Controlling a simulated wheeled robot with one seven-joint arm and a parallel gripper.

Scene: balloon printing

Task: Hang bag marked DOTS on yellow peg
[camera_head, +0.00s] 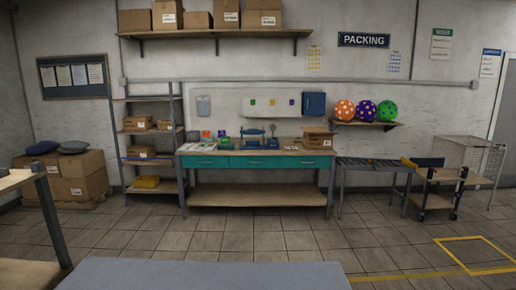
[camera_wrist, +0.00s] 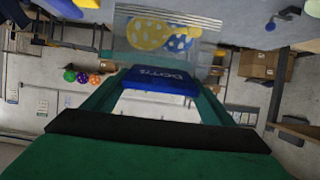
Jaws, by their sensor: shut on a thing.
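In the wrist view, my gripper (camera_wrist: 158,92) is shut on the blue header of a bag marked DOTS (camera_wrist: 160,78). The lettering appears upside down there. The bag's clear part (camera_wrist: 165,36) reaches past the fingers and shows yellow and blue dotted balloons. In the head view, a small yellow mark (camera_head: 271,102) sits on the pale wall board (camera_head: 230,103), between a green one (camera_head: 252,102) and a purple one (camera_head: 291,102). I cannot make out a peg at this size. My gripper and the bag do not show in the head view.
A workbench (camera_head: 258,163) with teal drawers stands below the board, with tools and a cardboard box (camera_head: 318,140) on top. A blue item (camera_head: 314,103) hangs at the board's right. Dotted balls (camera_head: 366,110) rest on a shelf. Open floor (camera_head: 250,244) lies before the bench.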

